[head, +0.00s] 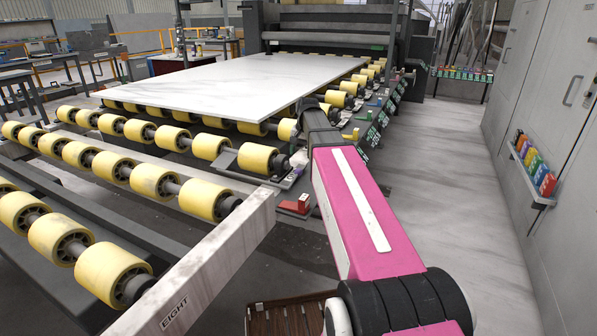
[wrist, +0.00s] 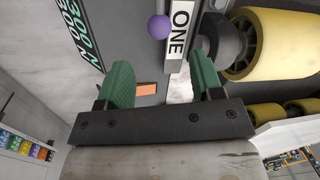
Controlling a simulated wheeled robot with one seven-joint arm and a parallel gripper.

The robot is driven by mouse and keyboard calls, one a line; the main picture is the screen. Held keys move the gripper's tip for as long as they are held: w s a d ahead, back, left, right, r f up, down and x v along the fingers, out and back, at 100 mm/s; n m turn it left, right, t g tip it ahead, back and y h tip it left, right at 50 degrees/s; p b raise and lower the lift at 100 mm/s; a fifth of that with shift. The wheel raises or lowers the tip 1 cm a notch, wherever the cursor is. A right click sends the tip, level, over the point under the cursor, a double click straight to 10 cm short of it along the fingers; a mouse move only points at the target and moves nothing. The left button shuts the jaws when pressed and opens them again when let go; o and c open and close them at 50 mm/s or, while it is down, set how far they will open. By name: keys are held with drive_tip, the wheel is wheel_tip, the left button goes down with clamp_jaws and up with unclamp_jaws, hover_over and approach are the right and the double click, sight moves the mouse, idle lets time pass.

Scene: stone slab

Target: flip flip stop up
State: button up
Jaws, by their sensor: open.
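In the wrist view my gripper (wrist: 163,75) has two green fingers spread apart with nothing held between them. Beyond the fingertips is a white plate marked ONE (wrist: 179,38), with a purple ball (wrist: 159,27) beside it. A small orange piece (wrist: 147,89) shows between the fingers, close to the dark mount. I cannot tell which of these parts is the flip stop or whether it is up. In the head view a red stop-like block (head: 300,204) sits low beside the roller frame, and similar small coloured parts line the frame farther along. My arm hides the gripper there.
A large white slab (head: 240,84) lies on yellow rollers (head: 210,146). A beam marked EIGHT (head: 205,270) runs at the front. Grey cabinets (head: 560,80) with a rack of coloured items (head: 533,166) stand right. The floor aisle (head: 450,190) between is clear.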

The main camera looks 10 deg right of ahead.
sight(299, 169)
drive_tip(key=f, duration=0.6)
drive_tip(key=a+f, duration=0.1)
drive_tip(key=f, duration=0.2)
drive_tip(key=shift+w+f, duration=0.2)
drive_tip(key=shift+c, duration=0.2)
clamp_jaws()
